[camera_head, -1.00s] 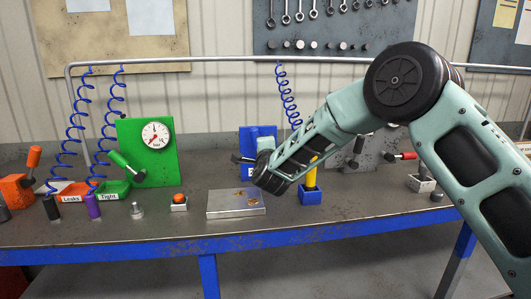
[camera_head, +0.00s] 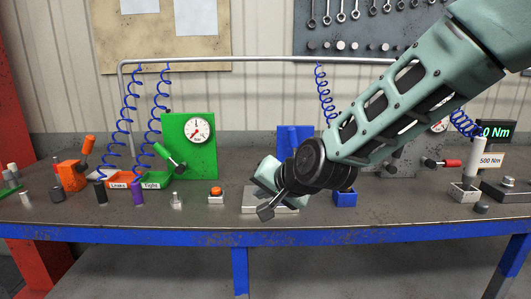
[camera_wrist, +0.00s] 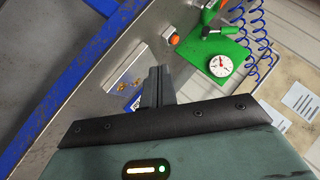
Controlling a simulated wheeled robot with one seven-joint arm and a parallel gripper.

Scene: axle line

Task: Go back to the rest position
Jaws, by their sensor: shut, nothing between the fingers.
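My gripper (camera_head: 266,211) is at the end of my green arm, over the front middle of the workbench in the head view. Its fingers are shut with nothing between them. In the wrist view the closed fingers (camera_wrist: 158,87) point toward the bench top. A flat metal plate (camera_head: 250,197) lies on the bench behind and below my gripper, partly hidden by it. It also shows in the wrist view (camera_wrist: 118,68). A blue block (camera_head: 345,199) stands to the right of my wrist, its upper part hidden by my arm.
The workbench (camera_head: 110,216) has a blue front edge. A green gauge panel (camera_head: 187,133), an orange button box (camera_head: 216,196), red and green trays and several small cylinders stand to the left. A blue fixture (camera_head: 290,140) is behind. A torque display (camera_head: 495,131) is at the right.

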